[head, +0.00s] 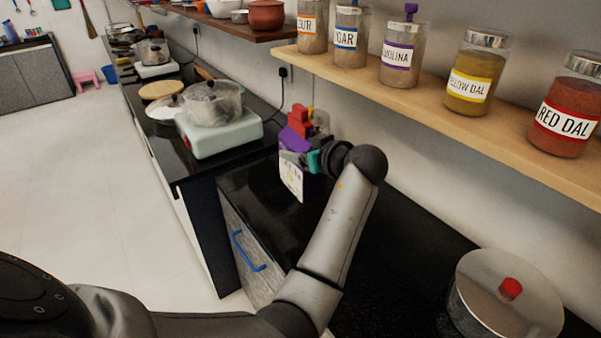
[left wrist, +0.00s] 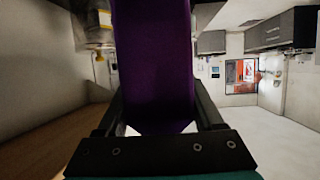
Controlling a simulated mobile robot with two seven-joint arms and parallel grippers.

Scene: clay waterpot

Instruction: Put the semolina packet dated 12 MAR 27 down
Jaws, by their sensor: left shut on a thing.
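The semolina packet is purple and white (head: 291,179). It hangs roughly upright, a little tilted, in my left gripper (head: 306,157), beside the wall and over the dark counter. In the head view I cannot tell whether its bottom touches the counter. Its date is too small to read. In the left wrist view the purple packet (left wrist: 154,60) fills the middle, between the two dark fingers. The left gripper is shut on it; my wrist hides part of the packet's right side. My right gripper is not in view.
Several red and yellow packets or objects (head: 301,118) stand just behind the held packet. A pale scale with a glass pot (head: 213,103) is at left. A wooden shelf (head: 400,95) with labelled jars runs above. A lidded steel pot (head: 505,298) stands at lower right. Dark counter lies between.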

